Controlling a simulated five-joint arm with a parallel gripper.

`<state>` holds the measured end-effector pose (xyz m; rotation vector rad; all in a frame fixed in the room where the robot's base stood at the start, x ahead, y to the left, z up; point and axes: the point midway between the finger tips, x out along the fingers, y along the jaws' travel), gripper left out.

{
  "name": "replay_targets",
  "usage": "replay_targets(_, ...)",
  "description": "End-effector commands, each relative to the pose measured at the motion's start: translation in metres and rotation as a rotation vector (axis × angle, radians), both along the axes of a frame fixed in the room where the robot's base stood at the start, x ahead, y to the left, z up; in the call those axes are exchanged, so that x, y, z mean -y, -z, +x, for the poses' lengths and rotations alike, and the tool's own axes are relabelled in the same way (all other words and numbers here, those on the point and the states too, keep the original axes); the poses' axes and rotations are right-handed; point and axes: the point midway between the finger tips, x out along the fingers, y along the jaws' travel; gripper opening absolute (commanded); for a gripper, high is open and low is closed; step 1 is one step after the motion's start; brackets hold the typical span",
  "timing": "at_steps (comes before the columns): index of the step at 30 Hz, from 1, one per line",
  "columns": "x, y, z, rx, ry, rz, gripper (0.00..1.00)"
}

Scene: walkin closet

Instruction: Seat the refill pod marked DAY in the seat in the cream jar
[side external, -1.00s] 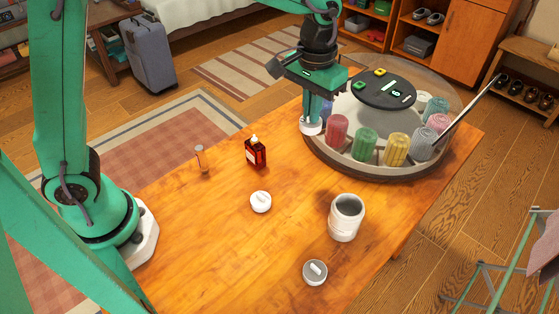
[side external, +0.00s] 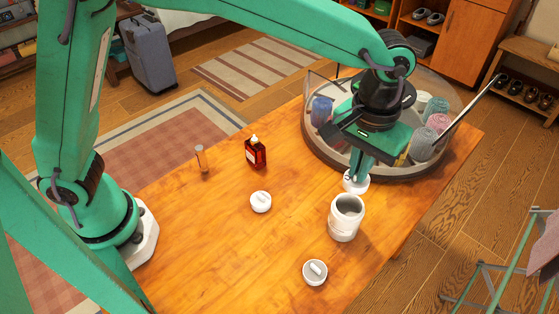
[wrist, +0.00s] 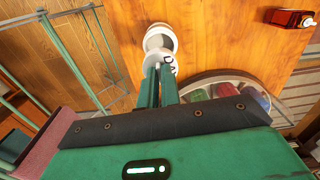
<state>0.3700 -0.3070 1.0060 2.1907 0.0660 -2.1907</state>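My gripper (side external: 358,172) is shut on a white refill pod (side external: 353,184), held above the table just behind the jar in the side view. In the wrist view the pod (wrist: 170,64) shows dark letters that read "DA", the rest being cut off by the fingers. The cream jar (side external: 343,226) stands upright and open on the table. Its mouth (wrist: 159,28) shows just beyond the pod in the wrist view. The pod is outside the jar; the seat inside is not clear to see.
Two white round pieces with grip bars lie on the table, one left of the jar (side external: 261,202) and one in front (side external: 315,273). A red bottle (side external: 255,154) and a small thin stand (side external: 201,158) are farther left. A round carousel with yarn-like rolls (side external: 322,158) stands behind.

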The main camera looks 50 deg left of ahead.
Motion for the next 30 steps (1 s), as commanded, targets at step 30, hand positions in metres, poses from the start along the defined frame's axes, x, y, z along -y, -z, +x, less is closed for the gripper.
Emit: replay_targets(30, -0.001, 0.05, 0.0, 0.0, 0.0, 0.0, 0.0)
